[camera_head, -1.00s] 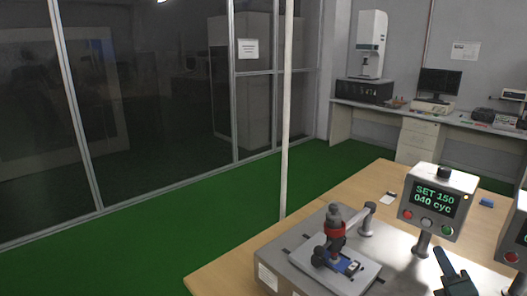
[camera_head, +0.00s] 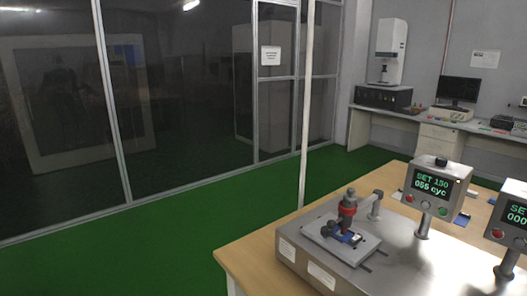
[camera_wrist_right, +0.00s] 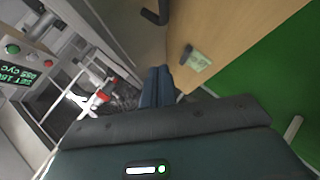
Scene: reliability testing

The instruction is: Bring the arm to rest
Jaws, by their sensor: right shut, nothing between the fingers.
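My right gripper (camera_wrist_right: 157,86) shows in the right wrist view as two dark blue fingers pressed together, with nothing between them. It is apart from the test rig, whose red part (camera_wrist_right: 101,97) shows to its left. In the head view neither gripper is visible. There the rig's grey and red plunger (camera_head: 348,204) stands upright over a blue part (camera_head: 346,237) on a metal base (camera_head: 305,262). Beside it a control box (camera_head: 435,190) reads SET 150 and 055 cyc.
A second control box (camera_head: 505,222) is cut off at the right edge. The wooden table (camera_head: 236,258) has bare room at its front left corner. Green floor (camera_head: 150,245) and a glass partition (camera_head: 190,110) lie to the left. A bench (camera_head: 400,116) stands along the back wall.

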